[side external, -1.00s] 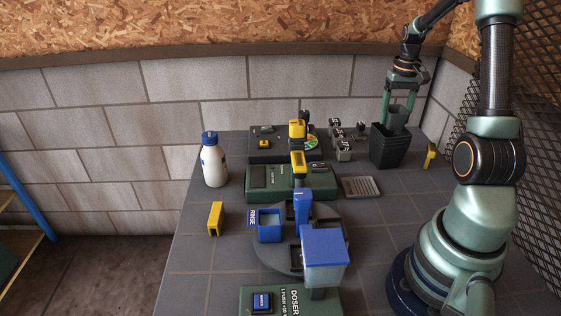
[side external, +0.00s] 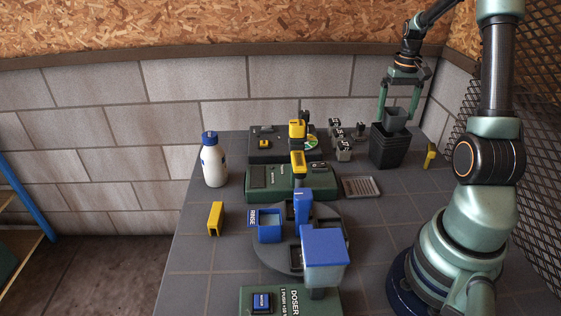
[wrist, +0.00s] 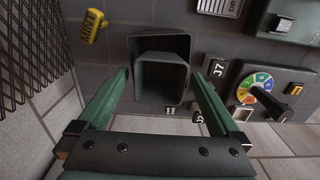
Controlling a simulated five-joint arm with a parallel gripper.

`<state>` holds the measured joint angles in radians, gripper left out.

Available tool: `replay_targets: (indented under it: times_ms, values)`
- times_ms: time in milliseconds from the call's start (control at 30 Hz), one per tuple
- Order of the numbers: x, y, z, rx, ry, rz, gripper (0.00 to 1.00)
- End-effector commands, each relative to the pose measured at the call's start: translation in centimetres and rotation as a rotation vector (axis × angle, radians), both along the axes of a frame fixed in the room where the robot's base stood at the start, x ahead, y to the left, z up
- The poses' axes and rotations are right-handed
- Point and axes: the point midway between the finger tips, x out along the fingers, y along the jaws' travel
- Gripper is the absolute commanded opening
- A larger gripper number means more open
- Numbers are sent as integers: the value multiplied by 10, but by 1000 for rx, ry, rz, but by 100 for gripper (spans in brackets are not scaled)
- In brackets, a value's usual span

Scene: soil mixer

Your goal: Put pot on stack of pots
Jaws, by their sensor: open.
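A small grey pot (side external: 396,116) sits at the mouth of the stack of dark pots (side external: 388,148) at the back right of the table. Its lower part is hidden inside the stack; its rim stands above it. My gripper (side external: 397,112) is open, with one finger on each side of the small pot. In the wrist view, the small pot (wrist: 160,80) lies between my spread fingers (wrist: 160,74), with a gap on both sides. The rim of the stack (wrist: 160,37) shows around and beyond it.
A yellow block (side external: 430,155) stands right of the stack. Grey numbered blocks (side external: 343,150) and a round colour dial (side external: 311,141) are to its left. A flat grey tray (side external: 361,187) lies in front. A blue-capped bottle (side external: 213,162) stands far left. A wire mesh borders the right.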

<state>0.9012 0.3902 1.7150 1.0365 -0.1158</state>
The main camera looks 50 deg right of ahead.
Motion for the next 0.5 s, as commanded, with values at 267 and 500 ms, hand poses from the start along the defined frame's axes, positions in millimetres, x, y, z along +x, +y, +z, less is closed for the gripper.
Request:
replay_targets:
  times_ms: [267,500]
  values:
    - [1,-1,59,-5,-4,0,100]
    - [0,-1,95,-3,-3,0,100]
